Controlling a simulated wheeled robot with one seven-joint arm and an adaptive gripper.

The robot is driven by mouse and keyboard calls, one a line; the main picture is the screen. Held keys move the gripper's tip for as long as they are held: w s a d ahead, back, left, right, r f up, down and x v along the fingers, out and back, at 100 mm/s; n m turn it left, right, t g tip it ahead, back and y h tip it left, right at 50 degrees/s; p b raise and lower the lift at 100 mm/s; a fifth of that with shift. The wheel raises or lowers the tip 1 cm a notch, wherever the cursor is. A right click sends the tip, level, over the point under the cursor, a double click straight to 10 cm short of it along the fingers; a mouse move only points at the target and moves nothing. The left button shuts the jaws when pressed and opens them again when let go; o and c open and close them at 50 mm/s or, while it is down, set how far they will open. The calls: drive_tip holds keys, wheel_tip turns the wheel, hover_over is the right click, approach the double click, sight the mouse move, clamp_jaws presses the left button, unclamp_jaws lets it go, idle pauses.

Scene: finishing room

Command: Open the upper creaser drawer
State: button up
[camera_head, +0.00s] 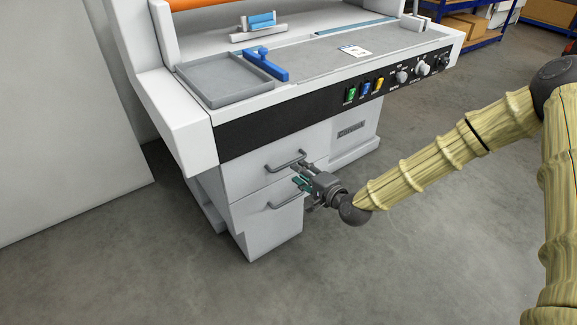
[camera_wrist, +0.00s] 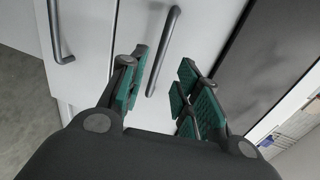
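The creaser (camera_head: 300,100) is a white machine with a black control strip. Its upper drawer (camera_head: 248,172) has a dark bar handle (camera_head: 286,161) and looks closed, its front close under the strip. The lower drawer (camera_head: 270,222) has a similar handle (camera_head: 286,198). My gripper (camera_head: 304,181) is in front of the drawers, just below and right of the upper handle. In the wrist view my gripper (camera_wrist: 160,85) is open, with green pads apart. The upper handle (camera_wrist: 165,45) shows in the gap, seemingly beyond the fingertips; contact is not visible. The lower handle (camera_wrist: 57,38) is left of the fingers.
A grey tray (camera_head: 225,80) and a blue-handled part (camera_head: 266,65) lie on the machine's top. Coloured switches and knobs (camera_head: 402,76) line the black strip. Bare concrete floor (camera_head: 400,255) lies before the drawers. A shelf with boxes (camera_head: 465,25) stands at the back right.

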sight(288, 164)
drive_tip(key=x, duration=0.7)
drive_tip(key=shift+w+a+f, duration=0.1)
drive_tip(key=shift+w+a, duration=0.1)
drive_tip(key=shift+w, duration=0.1)
clamp_jaws()
